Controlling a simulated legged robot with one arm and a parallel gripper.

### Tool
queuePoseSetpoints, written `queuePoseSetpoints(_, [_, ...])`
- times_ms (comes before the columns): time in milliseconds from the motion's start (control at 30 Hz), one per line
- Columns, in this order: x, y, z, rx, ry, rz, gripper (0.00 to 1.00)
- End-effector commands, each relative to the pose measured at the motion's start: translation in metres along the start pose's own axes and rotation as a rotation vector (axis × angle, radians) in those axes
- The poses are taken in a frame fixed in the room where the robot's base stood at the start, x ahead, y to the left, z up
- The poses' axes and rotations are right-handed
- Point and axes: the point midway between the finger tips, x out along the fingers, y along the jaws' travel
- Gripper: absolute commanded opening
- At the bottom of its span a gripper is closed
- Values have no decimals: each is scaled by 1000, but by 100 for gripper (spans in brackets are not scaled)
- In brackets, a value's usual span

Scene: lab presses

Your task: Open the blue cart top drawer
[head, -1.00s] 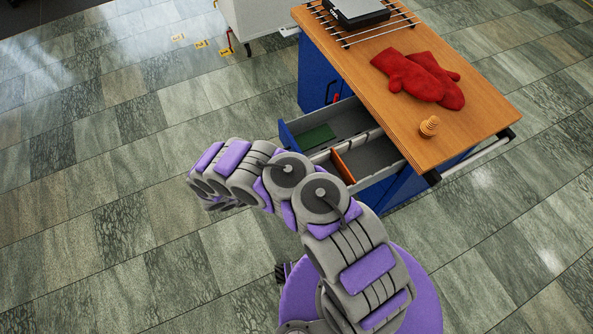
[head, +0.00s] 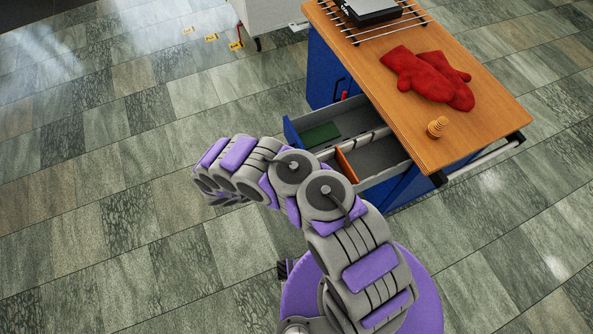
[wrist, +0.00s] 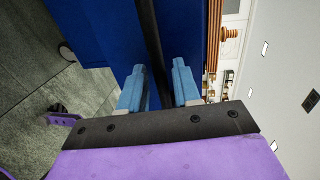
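The blue cart (head: 324,73) has a wooden top and stands right of centre in the head view. Its top drawer (head: 291,133) is pulled well out to the left, with its grey inside showing. In the wrist view the blue drawer front (wrist: 95,25) is close, with a dark bar handle (wrist: 147,35) across it. My gripper (wrist: 158,88) has its two light-blue fingers apart, one on each side of the bar. A gap shows between the bar and the right finger; contact on the left is unclear. In the head view my arm hides the fingers.
The drawer holds a green item (head: 320,134) and an orange divider (head: 346,165). Red mitts (head: 430,78), a small wooden piece (head: 437,127) and a rack (head: 352,35) are on the cart top.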

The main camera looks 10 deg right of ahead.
Motion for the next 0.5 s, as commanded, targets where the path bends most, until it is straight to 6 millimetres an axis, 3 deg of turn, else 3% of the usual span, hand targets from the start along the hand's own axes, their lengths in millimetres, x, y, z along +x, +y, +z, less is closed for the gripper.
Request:
queuePoseSetpoints(167, [-20,0,2,3,-3,1,32])
queuePoseSetpoints(500, [-94,1,1,0,-2,3,32])
